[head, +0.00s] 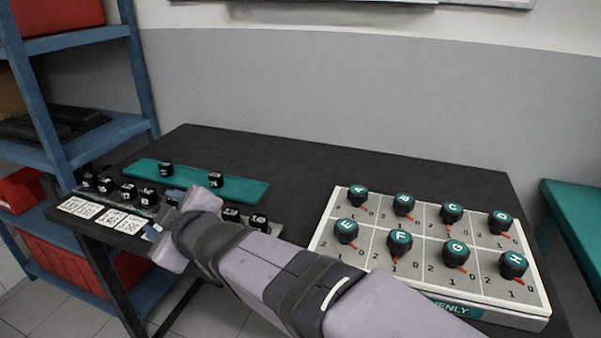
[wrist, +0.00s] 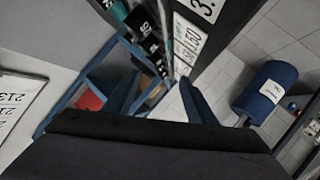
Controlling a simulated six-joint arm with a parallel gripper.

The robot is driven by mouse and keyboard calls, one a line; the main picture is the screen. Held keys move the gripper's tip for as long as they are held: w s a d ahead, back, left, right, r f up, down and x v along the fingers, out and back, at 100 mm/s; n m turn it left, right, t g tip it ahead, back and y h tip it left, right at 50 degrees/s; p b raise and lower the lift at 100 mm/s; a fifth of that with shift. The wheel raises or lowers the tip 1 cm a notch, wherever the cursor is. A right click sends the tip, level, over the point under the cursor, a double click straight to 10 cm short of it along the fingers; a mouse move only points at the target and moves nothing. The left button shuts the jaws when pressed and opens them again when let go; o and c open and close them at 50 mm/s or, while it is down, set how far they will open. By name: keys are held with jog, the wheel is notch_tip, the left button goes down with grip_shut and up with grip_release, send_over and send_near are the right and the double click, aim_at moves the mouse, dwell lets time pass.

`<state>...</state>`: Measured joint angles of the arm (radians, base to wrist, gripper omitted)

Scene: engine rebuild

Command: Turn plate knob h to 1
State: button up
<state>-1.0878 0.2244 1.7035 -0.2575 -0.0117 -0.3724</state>
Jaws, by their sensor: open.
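Knob H (head: 513,264) is a black knob with a teal cap at the front right corner of the light grey plate (head: 480,232). Its red pointer points down and to the right; I cannot tell exactly which number it meets. The printed numbers 2, 1 and 0 lie around its front. My gripper (head: 163,215) is far to the left of the plate, over the row of small black parts. It is open and empty, and its two fingers stand apart in the wrist view (wrist: 160,98). Knob H is not in the wrist view.
Several similar lettered knobs, such as G (head: 456,253) and D (head: 500,222), stand close to H. My arm covers the plate's front left edge. A teal strip (head: 193,181) with two black parts lies at the left. The dark table (head: 300,160) is clear behind.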

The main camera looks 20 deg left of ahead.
jog(key=w+d+r+m+h+p, duration=0.2)
jog(key=w+d+r+m+p, duration=0.15)
jog(key=d+r+p, duration=0.45)
jog(key=w+d+r+m+h+p, duration=0.2)
jog(key=w+d+r+p, duration=0.3)
jog(key=d, duration=0.5)
jog(key=s+d+r+m+g+p, duration=0.1)
jog(key=s+d+r+p, duration=0.1)
jog(key=d+r+p, duration=0.5)
jog(key=s+d+r+m+g+p, duration=0.1)
jog(key=s+d+r+g+p, duration=0.15)
jog(key=d+r+p, duration=0.45)
jog(key=n+g+h+p, duration=0.2)
jog(key=g+h+p, duration=0.1)
jog(key=h, duration=0.5)
send_over(516, 259)
notch_tip(516, 259, down, 17)
jog(key=shift+r, duration=0.2)
jog(key=shift+d+f, duration=0.1)
jog(key=shift+d, duration=0.05)
jog(key=shift+f+p, duration=0.7)
jog(key=shift+f, duration=2.9)
jog(key=shift+c, duration=0.2)
